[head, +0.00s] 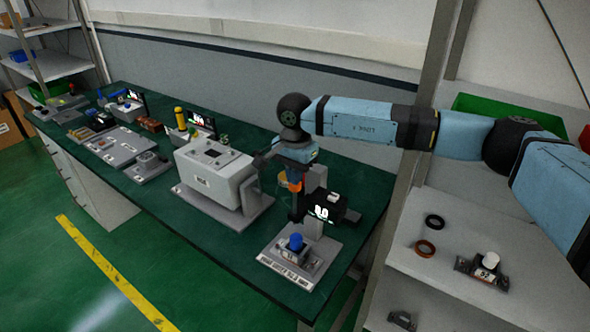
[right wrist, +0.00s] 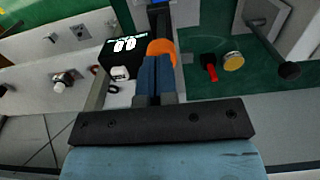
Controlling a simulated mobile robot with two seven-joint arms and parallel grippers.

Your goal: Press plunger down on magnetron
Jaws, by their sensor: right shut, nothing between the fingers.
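A small grey part with a blue cap, seemingly the magnetron (head: 295,243), sits upright on a labelled grey base plate (head: 276,268) at the table's front right corner. Above it stands a press fixture with a black display (head: 322,212); the display also shows in the right wrist view (right wrist: 122,45). An orange knob (head: 294,185), seemingly the plunger's top, is above the blue cap with a visible gap below. My right gripper (head: 293,171) points down just over the orange knob (right wrist: 162,47). Its fingers (right wrist: 155,65) are shut and empty; contact is unclear. My left gripper is out of view.
A large grey box-shaped machine (head: 210,175) stands just left of the fixture. More devices line the green table to the left.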

